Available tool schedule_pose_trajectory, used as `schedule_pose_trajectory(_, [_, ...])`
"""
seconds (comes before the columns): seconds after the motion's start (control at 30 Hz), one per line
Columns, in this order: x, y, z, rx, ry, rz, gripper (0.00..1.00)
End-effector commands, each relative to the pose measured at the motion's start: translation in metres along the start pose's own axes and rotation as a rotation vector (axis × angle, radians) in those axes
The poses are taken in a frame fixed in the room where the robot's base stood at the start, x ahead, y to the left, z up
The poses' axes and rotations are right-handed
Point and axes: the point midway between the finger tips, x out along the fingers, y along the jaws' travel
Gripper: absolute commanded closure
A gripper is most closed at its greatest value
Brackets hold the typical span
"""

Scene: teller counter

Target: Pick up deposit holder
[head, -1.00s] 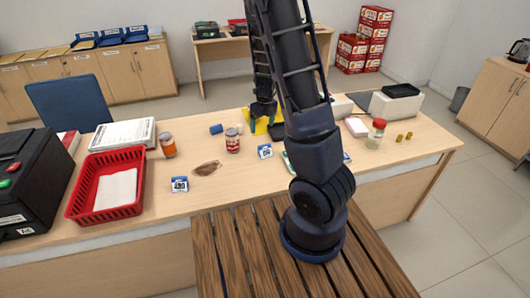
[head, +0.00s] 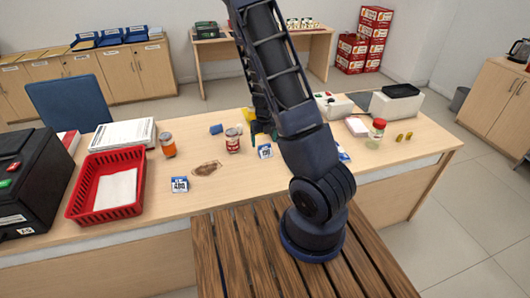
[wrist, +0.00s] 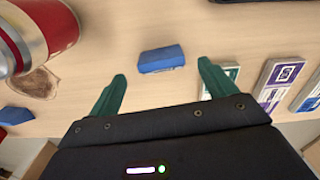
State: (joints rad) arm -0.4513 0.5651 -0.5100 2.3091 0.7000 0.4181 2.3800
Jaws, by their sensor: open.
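No label readable here names the deposit holder. A small blue block (wrist: 161,58) lies on the counter in the wrist view, between and just beyond my fingertips, untouched. A similar blue-and-white holder (head: 180,184) stands further left, near the front edge. My gripper (wrist: 161,72) is open and empty, its two green fingers on either side of the block. In the head view my arm mostly hides it.
A red basket (head: 72,212), an orange jar (head: 168,145) and a red-lidded jar (head: 376,134) are farther off.

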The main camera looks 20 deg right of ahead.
Motion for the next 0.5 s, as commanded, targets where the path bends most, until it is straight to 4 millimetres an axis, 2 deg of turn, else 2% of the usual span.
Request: schedule_pose_trajectory(0.5, [0.045,-0.003,-0.007,0.001,0.001,-0.001,0.16])
